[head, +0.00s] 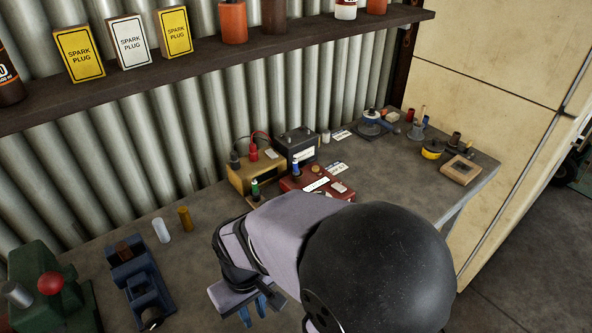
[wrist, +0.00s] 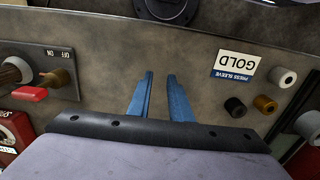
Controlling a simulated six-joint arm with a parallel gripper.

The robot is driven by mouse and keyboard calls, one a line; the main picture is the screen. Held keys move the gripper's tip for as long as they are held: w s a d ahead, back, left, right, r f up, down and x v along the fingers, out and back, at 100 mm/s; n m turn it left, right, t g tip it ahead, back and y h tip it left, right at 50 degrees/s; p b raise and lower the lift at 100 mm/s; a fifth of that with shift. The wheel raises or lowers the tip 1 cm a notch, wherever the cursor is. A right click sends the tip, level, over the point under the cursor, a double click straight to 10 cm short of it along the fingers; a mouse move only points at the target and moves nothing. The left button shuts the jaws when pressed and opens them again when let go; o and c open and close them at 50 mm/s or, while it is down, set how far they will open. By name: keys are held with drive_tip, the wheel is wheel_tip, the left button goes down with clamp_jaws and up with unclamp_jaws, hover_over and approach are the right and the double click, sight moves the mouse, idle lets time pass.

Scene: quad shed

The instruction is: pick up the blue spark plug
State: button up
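In the head view, a small upright piece with a blue band (head: 295,168) stands by the red box, at the middle of the bench; it looks like the blue spark plug, but it is small. A similar piece with a green band (head: 255,189) stands to its left. My gripper (head: 256,306) is low in the head view, nearer than these pieces and apart from them. In the wrist view its two blue fingers (wrist: 160,88) are spread with bare bench between them, so it is open and empty. No blue plug shows in the wrist view.
The red box (head: 318,182), a yellow-brown tester (head: 253,176) and a black battery (head: 297,145) crowd the bench by the corrugated wall. A blue fixture (head: 136,280) and green press (head: 48,290) stand left.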

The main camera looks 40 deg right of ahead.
drive_tip(key=shift+o, duration=1.4)
